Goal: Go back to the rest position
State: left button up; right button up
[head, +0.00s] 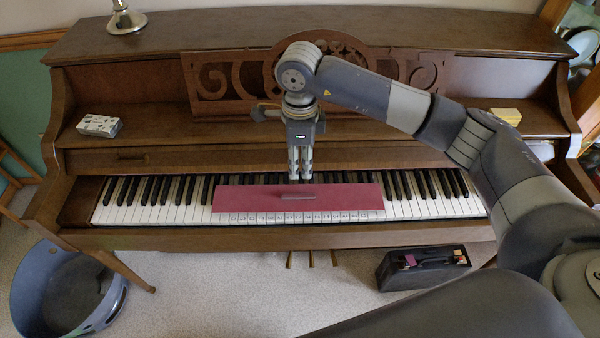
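The upright piano (330,238) stands in front of me with its keys showing. A long dark red board (245,199) with a small grey handle (298,196) lies over the middle keys, and a strip of lettered labels (300,217) runs along its front edge. My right gripper (300,177) points down just behind the handle as seen, its fingers close together. It holds nothing that I can see, and I cannot tell whether it touches the board. My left gripper is out of view.
A small patterned box (99,125) sits on the piano's left shelf and a yellow block (507,116) on the right. A metal lamp base (127,20) stands on top. On the floor are a blue-grey bin (62,290) at left and a black case (422,268) at right.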

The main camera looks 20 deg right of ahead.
jog(key=shift+r, duration=0.45)
